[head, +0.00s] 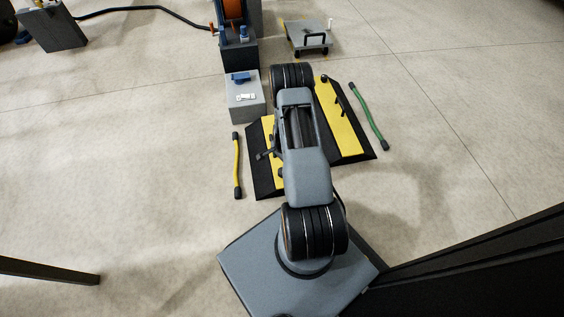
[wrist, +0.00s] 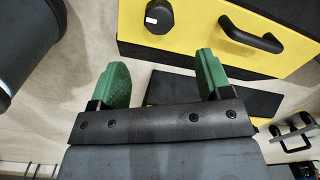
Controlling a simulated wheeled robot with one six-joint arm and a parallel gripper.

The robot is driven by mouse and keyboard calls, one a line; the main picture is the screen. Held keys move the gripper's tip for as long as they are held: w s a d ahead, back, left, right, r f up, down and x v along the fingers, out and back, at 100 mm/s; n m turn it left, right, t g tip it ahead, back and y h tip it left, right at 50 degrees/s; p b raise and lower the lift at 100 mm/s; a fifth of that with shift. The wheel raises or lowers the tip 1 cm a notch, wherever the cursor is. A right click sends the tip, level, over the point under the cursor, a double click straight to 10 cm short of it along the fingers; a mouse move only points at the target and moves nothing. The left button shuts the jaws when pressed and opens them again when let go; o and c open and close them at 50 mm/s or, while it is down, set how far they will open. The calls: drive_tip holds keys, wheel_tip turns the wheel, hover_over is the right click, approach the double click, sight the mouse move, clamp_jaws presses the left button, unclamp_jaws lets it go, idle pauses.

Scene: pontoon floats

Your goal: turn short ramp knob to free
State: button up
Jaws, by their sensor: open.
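Two black ramps with yellow bands lie under my arm in the head view, a left one (head: 264,186) and a right one (head: 349,136). I cannot tell which is the short one. The right ramp carries a small black knob (head: 324,78) and a black handle (head: 340,100). The left ramp is partly hidden by my arm. In the wrist view, a yellow ramp face (wrist: 210,18) shows a black faceted knob (wrist: 159,16) and a black handle (wrist: 251,37). My gripper (wrist: 161,76) is open and empty, its green fingers apart from the knob. My arm hides it in the head view.
A grey box (head: 245,108) with small items stands behind the left ramp. A grey cart (head: 307,38) and a dark reel stand (head: 238,53) are farther back.

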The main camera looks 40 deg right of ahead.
drive_tip(key=shift+r, duration=1.15)
drive_tip(key=w+a+r+n+t+p, duration=0.1)
drive_tip(key=a+r+n+p, duration=0.35)
drive_tip(key=r, duration=1.05)
drive_tip(key=w+a+r+n+p, duration=0.1)
drive_tip(key=a+r+p, duration=0.1)
drive_tip(key=r+p, duration=0.95)
drive_tip(key=w+a+r+n+t+p, duration=0.1)
drive_tip(key=a+r+n+p, duration=0.25)
drive_tip(key=r, duration=1.45)
drive_tip(key=s+a+r+n+p, duration=0.3)
drive_tip(key=s+r+p, duration=0.2)
drive_tip(key=r, duration=0.5)
drive_tip(key=s+a+r+n+t+p, duration=0.1)
drive_tip(key=s+a+r+n+p, duration=0.2)
drive_tip(key=r, duration=0.8)
drive_tip(key=s+a+r+n+p, duration=0.3)
drive_tip(key=s+a+r+p, duration=0.2)
drive_tip(key=r, duration=0.5)
drive_tip(key=shift+s+r+p, duration=0.15)
drive_tip(key=shift+s+p, duration=0.95)
drive_tip(key=shift+p, duration=0.15)
drive_tip(key=shift+c, duration=0.5)
